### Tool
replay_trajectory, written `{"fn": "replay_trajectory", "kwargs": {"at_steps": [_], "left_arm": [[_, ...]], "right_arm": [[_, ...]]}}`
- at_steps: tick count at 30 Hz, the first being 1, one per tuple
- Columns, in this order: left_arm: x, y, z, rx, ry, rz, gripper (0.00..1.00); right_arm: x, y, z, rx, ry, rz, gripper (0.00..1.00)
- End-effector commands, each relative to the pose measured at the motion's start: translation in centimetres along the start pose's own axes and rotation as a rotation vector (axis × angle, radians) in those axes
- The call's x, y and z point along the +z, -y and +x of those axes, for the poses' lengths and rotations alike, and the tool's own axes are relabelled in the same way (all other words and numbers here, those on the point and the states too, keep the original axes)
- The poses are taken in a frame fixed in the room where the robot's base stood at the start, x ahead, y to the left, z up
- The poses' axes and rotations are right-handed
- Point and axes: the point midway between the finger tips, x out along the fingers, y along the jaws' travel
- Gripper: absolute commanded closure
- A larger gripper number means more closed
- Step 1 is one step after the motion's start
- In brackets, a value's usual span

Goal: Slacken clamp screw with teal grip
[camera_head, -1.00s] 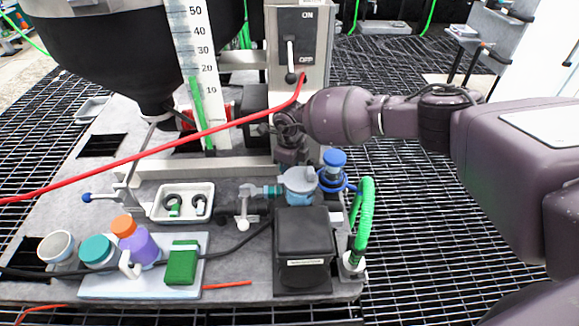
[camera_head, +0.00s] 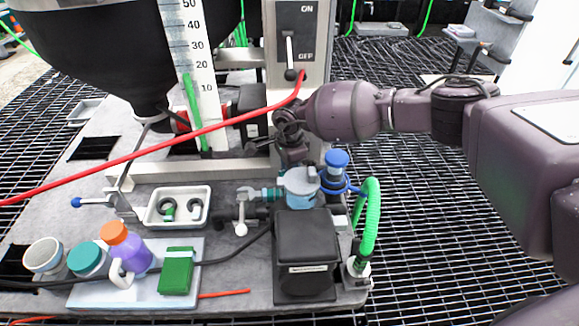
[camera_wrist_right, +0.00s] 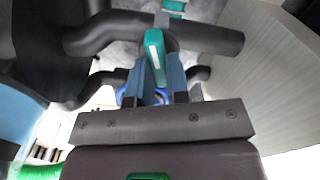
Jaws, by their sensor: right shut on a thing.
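The clamp screw's teal grip (camera_wrist_right: 155,57), with a pale stripe along it, shows in the right wrist view. It sits between the fingers of my right gripper (camera_wrist_right: 160,85), which is shut on it. In the head view my right gripper (camera_head: 293,153) is at the foot of the grey switch post, behind the blue-capped valve. There the grip and fingertips are hidden by the gripper and wrist. The screw's thread is not visible. My left gripper is not in view.
A red hose (camera_head: 150,156) crosses in front of the post, close to my right gripper. A blue-capped valve (camera_head: 336,160), a pump (camera_head: 305,250) and a green coiled hose (camera_head: 370,220) stand in front. A dark pipe (camera_wrist_right: 90,38) runs beside the grip. Bottles and a white tray (camera_head: 152,213) lie left.

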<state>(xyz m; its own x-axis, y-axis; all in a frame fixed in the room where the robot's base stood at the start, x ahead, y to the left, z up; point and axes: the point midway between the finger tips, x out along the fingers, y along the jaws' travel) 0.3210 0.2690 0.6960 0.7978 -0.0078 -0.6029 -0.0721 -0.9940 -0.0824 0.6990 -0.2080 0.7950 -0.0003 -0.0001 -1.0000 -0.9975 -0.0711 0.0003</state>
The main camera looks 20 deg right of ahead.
Motion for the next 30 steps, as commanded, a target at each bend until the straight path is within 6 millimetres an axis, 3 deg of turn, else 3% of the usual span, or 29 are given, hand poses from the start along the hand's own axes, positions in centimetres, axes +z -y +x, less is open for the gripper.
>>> {"fn": "replay_trajectory", "kwargs": {"at_steps": [10,26,27,30], "left_arm": [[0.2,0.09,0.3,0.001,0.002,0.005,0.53],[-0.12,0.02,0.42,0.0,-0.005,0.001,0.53],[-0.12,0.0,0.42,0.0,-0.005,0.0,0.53],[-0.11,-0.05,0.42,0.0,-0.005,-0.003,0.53]], "right_arm": [[-0.01,0.06,0.07,0.001,0.0,-0.128,1.0],[-0.03,0.09,-0.03,0.0,0.0,-0.146,1.0],[-0.03,0.09,-0.03,0.0,0.0,-0.146,0.78],[-0.03,0.09,-0.03,0.0,0.0,-0.146,0.63]]}}
